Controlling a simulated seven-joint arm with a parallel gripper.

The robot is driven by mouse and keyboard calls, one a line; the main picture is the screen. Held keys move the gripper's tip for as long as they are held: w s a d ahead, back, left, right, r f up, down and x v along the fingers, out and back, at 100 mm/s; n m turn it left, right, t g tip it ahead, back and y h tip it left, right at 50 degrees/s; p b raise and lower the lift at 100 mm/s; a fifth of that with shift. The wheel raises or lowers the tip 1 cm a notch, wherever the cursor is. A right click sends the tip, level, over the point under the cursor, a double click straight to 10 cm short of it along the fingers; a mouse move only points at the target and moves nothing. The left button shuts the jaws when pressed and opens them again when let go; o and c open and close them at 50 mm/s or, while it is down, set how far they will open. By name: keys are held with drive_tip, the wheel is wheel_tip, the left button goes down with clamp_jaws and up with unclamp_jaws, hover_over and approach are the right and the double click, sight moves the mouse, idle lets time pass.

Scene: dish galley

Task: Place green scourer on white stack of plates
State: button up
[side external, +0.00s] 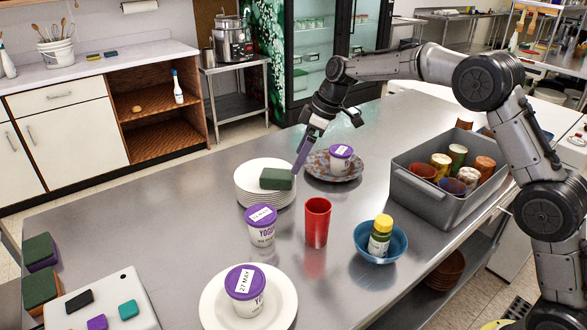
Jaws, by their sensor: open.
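A green scourer (277,179) lies flat on top of the white stack of plates (258,203), toward its right side. My gripper (303,160) is above and just right of the stack, pointing down. Its jaws are open and hold nothing that I can see. The lower fingertip comes close to the scourer's right end; I cannot tell whether they touch. The far finger is partly hidden by the gripper itself.
A yogurt tub (263,226) and a red cup (317,222) stand before the stack. A speckled plate (318,172) with another tub is close behind my gripper. A grey bin (420,205) of cups and a blue bowl (362,247) are at right. Other sponges lie far left.

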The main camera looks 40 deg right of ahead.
drive_tip(key=s+d+r+m, duration=0.2)
drive_tip(key=s+r, duration=0.8)
drive_tip(key=s+r+m+t+h, duration=0.1)
drive_tip(key=s+r+m+h, duration=0.15)
drive_tip(key=s, duration=0.95)
drive_tip(key=s+d+f+m, duration=0.1)
drive_tip(key=s+f+m, duration=0.1)
drive_tip(key=s, duration=0.7)
drive_tip(key=s+d+f+m+t, duration=0.1)
drive_tip(key=s+f, duration=0.4)
drive_tip(key=s, duration=0.5)
drive_tip(key=shift+s+d+f+m+h, duration=0.15)
drive_tip(key=shift+d+f+m+h, duration=0.2)
drive_tip(key=shift+m, duration=0.4)
